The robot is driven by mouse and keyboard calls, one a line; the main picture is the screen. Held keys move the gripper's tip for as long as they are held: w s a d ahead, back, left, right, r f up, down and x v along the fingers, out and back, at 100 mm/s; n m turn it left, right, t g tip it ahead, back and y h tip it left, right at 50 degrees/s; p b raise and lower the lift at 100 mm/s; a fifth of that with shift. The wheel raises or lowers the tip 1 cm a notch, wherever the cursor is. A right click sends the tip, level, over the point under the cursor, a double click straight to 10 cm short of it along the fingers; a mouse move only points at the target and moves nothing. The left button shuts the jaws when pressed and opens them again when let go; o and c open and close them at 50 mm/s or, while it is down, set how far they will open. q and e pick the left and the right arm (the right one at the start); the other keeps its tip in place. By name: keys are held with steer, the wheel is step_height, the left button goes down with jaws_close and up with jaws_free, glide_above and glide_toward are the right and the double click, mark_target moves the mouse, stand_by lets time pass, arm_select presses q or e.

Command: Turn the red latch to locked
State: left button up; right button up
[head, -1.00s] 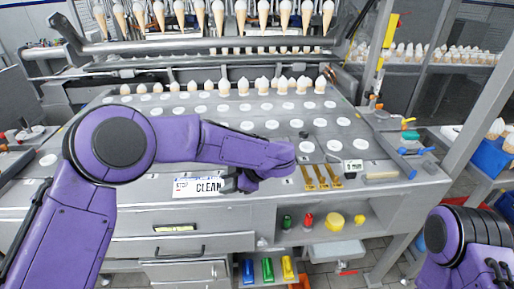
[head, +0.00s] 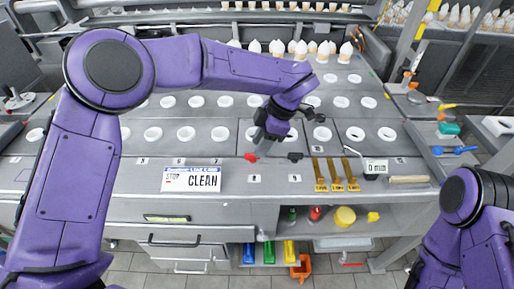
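A similar black latch (head: 295,156) sits to the right of the red one. My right arm is at the lower right; only dark bits of its gripper (head: 508,233) show at the picture's edge.
White rings cover the plate behind, with white-topped cones along its back. Three brass pieces (head: 336,175), a small display (head: 376,168) and a wooden-coloured bar (head: 408,180) lie to the right. A shelf below holds coloured items, including a yellow one (head: 345,216).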

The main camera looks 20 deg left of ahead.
arm_select(q)
steer(key=f, duration=0.2)
steer(key=w+a+f, duration=0.1)
steer(key=f, duration=0.1)
steer(key=shift+s+r, duration=0.15)
steer(key=shift+s, duration=0.25)
steer(key=shift+w, duration=0.1)
jaws_close()
arm_select(e)
steer(key=shift+w+r, duration=0.1)
steer(key=shift+w, duration=0.2)
